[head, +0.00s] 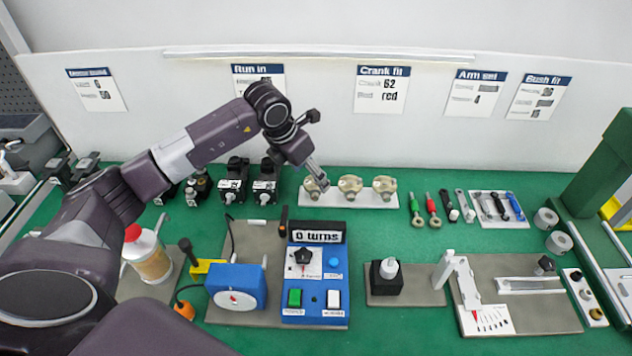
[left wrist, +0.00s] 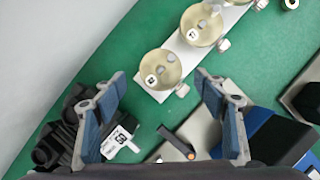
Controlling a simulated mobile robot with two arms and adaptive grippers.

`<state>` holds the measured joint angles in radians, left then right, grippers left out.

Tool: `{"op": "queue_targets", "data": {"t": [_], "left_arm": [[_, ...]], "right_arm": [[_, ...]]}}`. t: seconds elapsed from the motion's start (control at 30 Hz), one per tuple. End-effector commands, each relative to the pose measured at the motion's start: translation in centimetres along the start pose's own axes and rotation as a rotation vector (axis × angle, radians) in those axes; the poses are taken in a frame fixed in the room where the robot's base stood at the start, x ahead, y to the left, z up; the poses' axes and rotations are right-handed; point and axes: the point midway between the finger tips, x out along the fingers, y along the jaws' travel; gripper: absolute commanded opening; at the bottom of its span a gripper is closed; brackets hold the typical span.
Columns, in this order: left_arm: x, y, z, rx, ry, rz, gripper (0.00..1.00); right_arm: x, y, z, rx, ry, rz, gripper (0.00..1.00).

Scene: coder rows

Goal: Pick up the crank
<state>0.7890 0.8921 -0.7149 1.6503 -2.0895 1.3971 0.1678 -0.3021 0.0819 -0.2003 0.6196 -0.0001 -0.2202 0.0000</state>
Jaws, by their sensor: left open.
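Handles with ring ends lie on the green bench in the head view: a green-gripped one (head: 415,209), a red-gripped one (head: 432,209) and a black-gripped one (head: 448,206). These look like cranks, but I cannot tell for certain which is the task's crank. My left gripper (head: 318,182) is open and empty, over the left end of a white rack (head: 335,198) of round cream discs. It is left of the handles and apart from them. In the left wrist view its fingers (left wrist: 166,108) are spread, with the nearest disc (left wrist: 160,69) beyond them. My right gripper is not in view.
Black motor-like units (head: 234,182) stand left of the rack. A blue control box (head: 316,275) reading "0 turns" and a blue unit (head: 236,285) stand in front. A bottle (head: 148,255) is at left. A card reads "Crank fit" (head: 382,90).

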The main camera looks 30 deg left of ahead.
Motion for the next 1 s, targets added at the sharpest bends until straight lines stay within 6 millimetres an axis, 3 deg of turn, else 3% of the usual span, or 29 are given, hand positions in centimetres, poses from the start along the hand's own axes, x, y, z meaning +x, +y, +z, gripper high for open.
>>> {"op": "queue_targets", "data": {"t": [0.2,0.5,0.9,1.0], "left_arm": [[2.9,-0.1,-0.1,-0.001,0.001,-0.001,0.65],[3.3,-0.1,-0.1,0.0,-0.001,-0.001,0.64],[3.3,-0.1,-0.1,0.0,-0.001,-0.001,0.2],[3.2,-0.1,0.0,0.0,-0.003,-0.001,0.17]], "right_arm": [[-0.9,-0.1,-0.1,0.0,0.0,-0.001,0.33],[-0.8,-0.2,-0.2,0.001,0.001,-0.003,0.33],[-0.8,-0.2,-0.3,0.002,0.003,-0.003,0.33],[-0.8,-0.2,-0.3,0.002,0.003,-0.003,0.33]]}}
